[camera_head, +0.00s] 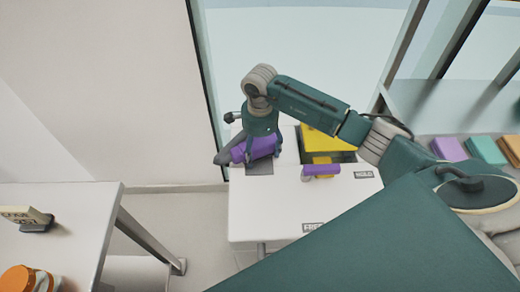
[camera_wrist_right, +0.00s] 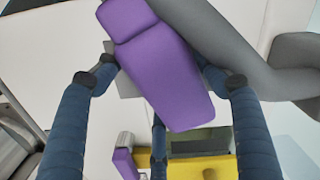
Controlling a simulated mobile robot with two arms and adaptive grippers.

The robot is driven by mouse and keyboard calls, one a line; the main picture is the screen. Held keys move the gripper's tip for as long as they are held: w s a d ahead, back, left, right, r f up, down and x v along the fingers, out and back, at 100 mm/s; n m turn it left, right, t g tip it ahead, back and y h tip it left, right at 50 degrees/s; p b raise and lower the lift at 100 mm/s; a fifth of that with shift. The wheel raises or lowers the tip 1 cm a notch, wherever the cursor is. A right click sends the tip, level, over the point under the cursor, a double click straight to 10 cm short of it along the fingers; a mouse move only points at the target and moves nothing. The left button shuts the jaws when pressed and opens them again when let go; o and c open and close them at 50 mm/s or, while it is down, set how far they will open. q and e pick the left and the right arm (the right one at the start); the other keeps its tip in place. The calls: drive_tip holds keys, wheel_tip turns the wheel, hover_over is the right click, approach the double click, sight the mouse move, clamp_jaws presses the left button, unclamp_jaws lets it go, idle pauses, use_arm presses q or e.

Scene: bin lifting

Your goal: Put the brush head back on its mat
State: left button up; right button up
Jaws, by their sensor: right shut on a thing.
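The purple brush head (camera_head: 256,147) is in my right gripper (camera_head: 262,134), over the back left of the white table. In the right wrist view, the purple brush head (camera_wrist_right: 165,70) lies between the dark blue fingers of my right gripper (camera_wrist_right: 160,75), which are shut on it. A grey part (camera_wrist_right: 235,35) lies alongside the purple body. A dark grey mat (camera_head: 260,169) shows on the table just below the brush head; a bit of it shows in the wrist view (camera_wrist_right: 127,86). I cannot tell whether the brush head touches the mat. My left gripper is out of view.
A yellow bin (camera_head: 325,140) sits at the back right of the white table (camera_head: 270,212), with a purple-handled yellow part (camera_head: 320,170) in front. The table front is mostly clear. Another table (camera_head: 75,205) stands left. Several coloured items lie on a shelf (camera_head: 425,100) at right.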

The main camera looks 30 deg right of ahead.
sight(260, 146)
drive_tip(key=o, duration=0.6)
drive_tip(key=shift+f, duration=0.15)
drive_tip(key=o, duration=0.4)
drive_tip(key=shift+r, duration=0.4)
wheel_tip(260, 146, up, 10)
drive_tip(key=shift+r+b, duration=0.25)
drive_tip(key=shift+b, duration=0.7)
drive_tip(key=shift+r, duration=0.6)
